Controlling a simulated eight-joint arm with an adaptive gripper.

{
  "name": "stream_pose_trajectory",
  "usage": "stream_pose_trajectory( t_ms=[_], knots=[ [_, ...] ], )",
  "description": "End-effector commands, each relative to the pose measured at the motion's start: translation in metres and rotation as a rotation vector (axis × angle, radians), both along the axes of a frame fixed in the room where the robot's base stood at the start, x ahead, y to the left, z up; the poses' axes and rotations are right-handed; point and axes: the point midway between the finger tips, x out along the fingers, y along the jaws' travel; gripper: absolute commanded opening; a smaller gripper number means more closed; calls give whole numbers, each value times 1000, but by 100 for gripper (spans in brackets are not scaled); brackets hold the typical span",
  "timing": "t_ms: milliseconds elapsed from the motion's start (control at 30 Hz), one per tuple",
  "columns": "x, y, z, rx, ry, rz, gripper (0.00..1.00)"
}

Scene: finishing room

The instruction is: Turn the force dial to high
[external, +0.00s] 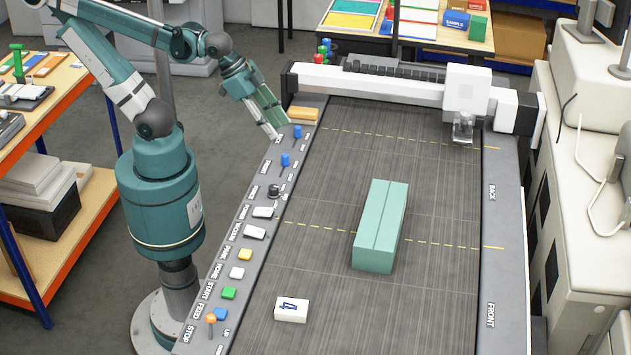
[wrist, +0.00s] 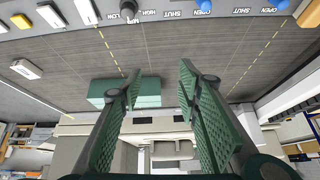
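The force dial (external: 273,191) is a small black knob on the grey control strip along the left side of the cutting bed. Its pointer is too small to read in the external view.
Two blue switches (external: 285,160) marked OPEN and SHUT stand beyond the dial. White, yellow and green buttons (external: 229,293) and a lever with an orange knob (external: 211,318) lie nearer. A teal box (external: 380,225) and a white block (external: 291,309) rest on the bed (external: 325,180).

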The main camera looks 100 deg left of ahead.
Motion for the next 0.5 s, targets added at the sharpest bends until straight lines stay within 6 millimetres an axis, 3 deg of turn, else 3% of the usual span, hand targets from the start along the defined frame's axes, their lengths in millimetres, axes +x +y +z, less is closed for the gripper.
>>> stream_pose_trajectory(
  t_ms=[500],
  knots=[
    [13, -22, -28, 138, 175, -297, 34]
  ],
)
